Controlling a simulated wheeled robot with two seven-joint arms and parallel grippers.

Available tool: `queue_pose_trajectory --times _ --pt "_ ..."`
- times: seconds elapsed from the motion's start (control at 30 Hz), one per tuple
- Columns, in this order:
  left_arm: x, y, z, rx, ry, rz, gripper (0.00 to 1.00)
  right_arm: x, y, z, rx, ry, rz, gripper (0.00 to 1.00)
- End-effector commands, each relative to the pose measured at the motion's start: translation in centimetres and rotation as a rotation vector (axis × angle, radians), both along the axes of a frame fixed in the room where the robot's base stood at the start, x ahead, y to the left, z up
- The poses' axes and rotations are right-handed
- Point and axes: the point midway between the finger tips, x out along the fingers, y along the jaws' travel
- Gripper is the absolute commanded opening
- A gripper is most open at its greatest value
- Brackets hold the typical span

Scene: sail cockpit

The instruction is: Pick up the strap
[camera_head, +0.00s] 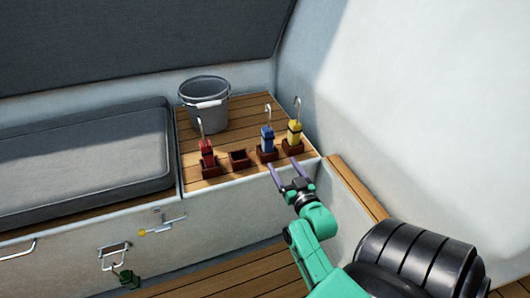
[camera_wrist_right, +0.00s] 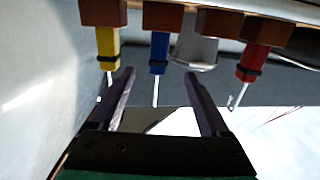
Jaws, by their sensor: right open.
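Three small hooked pieces, red (camera_head: 207,158), blue (camera_head: 267,138) and yellow (camera_head: 294,132), stand upright in brown holders on the wooden locker top. An empty brown holder (camera_head: 239,158) sits between red and blue. A dark green piece (camera_head: 129,279) is low by the locker front; it may be a strap, but it is too small to tell. My right gripper (camera_head: 282,164) is open and empty at the locker's front edge, before the blue and yellow pieces. In the right wrist view the picture is upside down, and the blue piece (camera_wrist_right: 159,52) appears between the open fingers (camera_wrist_right: 160,75). My left gripper is not in view.
A grey bucket (camera_head: 204,105) stands behind the holders. A grey cushion (camera_head: 80,155) lies on the left. The white locker front carries a latch (camera_head: 115,250) and a handle (camera_head: 18,251). A white wall (camera_head: 420,100) rises on the right.

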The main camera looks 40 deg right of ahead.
Motion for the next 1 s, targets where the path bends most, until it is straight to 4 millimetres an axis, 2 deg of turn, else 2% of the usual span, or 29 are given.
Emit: queue_pose_trajectory --times 0.07,0.17,0.33,0.57,0.7,0.8,1.0 --pt "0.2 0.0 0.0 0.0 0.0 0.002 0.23 0.4 -0.6 0.9 -0.009 -0.025 -0.009 0.8" --pt "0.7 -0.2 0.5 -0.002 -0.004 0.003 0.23 2.5 -1.2 1.3 -0.01 -0.031 -0.008 0.8" --pt "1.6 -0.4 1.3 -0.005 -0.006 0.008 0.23 6.7 -2.7 1.2 -0.009 -0.028 -0.007 0.8" --pt "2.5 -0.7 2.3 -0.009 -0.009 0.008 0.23 9.9 -3.7 1.1 -0.009 -0.025 -0.007 0.8" --pt "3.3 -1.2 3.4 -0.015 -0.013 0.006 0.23 12.6 -4.5 1.1 -0.009 -0.025 -0.006 0.8" --pt "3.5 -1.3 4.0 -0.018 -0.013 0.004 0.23 13.6 -4.8 1.1 -0.008 -0.023 -0.006 0.8" --pt "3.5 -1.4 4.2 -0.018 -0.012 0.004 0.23 13.7 -4.8 1.2 -0.009 -0.021 -0.006 0.8"
